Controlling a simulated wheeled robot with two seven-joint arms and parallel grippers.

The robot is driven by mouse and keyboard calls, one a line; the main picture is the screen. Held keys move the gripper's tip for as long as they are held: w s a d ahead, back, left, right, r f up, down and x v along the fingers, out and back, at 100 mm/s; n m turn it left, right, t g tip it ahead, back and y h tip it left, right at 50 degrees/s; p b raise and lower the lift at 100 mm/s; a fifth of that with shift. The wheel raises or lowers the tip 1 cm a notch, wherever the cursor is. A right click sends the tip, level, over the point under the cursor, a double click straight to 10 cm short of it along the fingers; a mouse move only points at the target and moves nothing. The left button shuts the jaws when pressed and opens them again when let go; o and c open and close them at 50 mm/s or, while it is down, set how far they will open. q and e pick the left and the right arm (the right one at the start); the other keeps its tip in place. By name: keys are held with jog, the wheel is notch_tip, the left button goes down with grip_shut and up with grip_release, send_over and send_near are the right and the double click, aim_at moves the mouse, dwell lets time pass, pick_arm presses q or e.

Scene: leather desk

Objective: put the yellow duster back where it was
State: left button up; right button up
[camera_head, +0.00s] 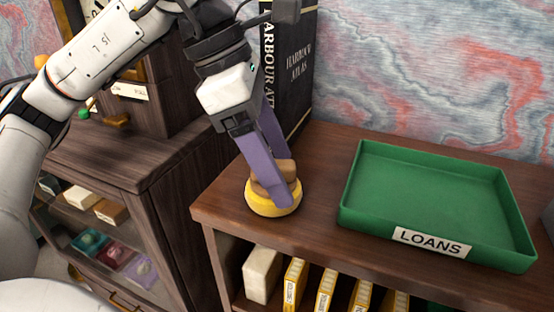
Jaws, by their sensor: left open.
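The yellow duster (273,206) is a round yellow pad with a brown handle on top. It sits on the left front corner of the brown desk top (320,190). My left gripper (272,186) reaches down from above with its purple fingers around the brown handle. The fingers are open, and part of the handle is hidden behind them. My right gripper is not in view.
A green tray (352,215) labelled LOANS stands to the right. A black Harbour Atlas book (297,75) stands upright behind the gripper. A lower dark cabinet (165,170) stands at the left.

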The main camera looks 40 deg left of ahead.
pick_arm(q)
jog(key=p+v, duration=0.1)
jog(key=v, duration=1.1)
jog(key=shift+r, duration=0.2)
